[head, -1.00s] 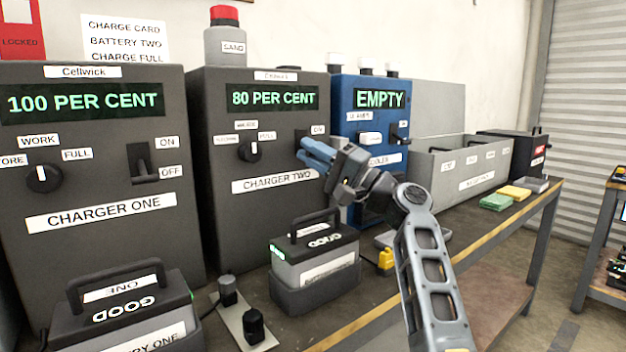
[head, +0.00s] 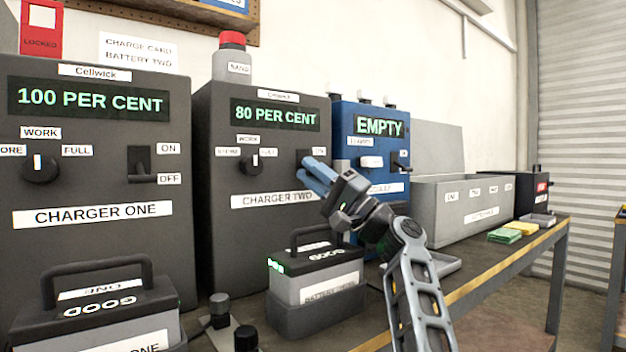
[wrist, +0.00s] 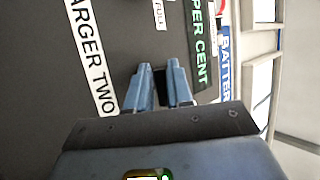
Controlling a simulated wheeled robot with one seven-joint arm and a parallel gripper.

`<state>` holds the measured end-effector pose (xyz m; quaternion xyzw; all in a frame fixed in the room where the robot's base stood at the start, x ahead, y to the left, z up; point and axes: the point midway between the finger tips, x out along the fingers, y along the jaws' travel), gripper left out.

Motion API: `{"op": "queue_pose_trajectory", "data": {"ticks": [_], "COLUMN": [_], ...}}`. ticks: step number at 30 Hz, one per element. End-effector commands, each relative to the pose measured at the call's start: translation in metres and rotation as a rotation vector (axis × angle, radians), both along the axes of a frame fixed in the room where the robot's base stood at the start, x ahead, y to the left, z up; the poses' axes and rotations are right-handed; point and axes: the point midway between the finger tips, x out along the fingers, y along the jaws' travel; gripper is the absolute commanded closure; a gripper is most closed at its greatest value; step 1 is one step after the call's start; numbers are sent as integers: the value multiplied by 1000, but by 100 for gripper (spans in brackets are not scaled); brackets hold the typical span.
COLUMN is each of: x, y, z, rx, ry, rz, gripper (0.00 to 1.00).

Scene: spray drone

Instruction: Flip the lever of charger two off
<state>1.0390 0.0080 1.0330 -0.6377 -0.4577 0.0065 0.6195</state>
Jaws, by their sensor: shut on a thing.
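Charger two (head: 222,178) is a dark grey box in the middle of the head view, with a green "80 PER CENT" display (head: 275,115) and a knob (head: 252,162). Its lever is at the right of its front, mostly hidden by my blue fingers. My gripper (head: 312,170) is at that lever, shut on it, with the fingers pointing up and left. In the wrist view the two fingers (wrist: 159,88) stand on either side of a dark part against the charger's front. Whether the lever is up or down cannot be told.
Charger one (head: 90,245), with its own lever (head: 143,165), stands left. A grey bin (head: 460,212) stands further right.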

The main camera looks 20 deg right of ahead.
Motion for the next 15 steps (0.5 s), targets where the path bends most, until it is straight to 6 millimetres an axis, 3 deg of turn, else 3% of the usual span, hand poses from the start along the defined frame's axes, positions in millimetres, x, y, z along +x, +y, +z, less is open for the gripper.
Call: {"op": "queue_pose_trajectory", "data": {"ticks": [7,8,15], "x": [0,0,0], "y": [-3,-3,-2], "z": [1,1,0], "rx": [4,4,1], "ry": [-1,-1,1], "rz": [-5,-5,-3], "gripper": [100,78,57]}}
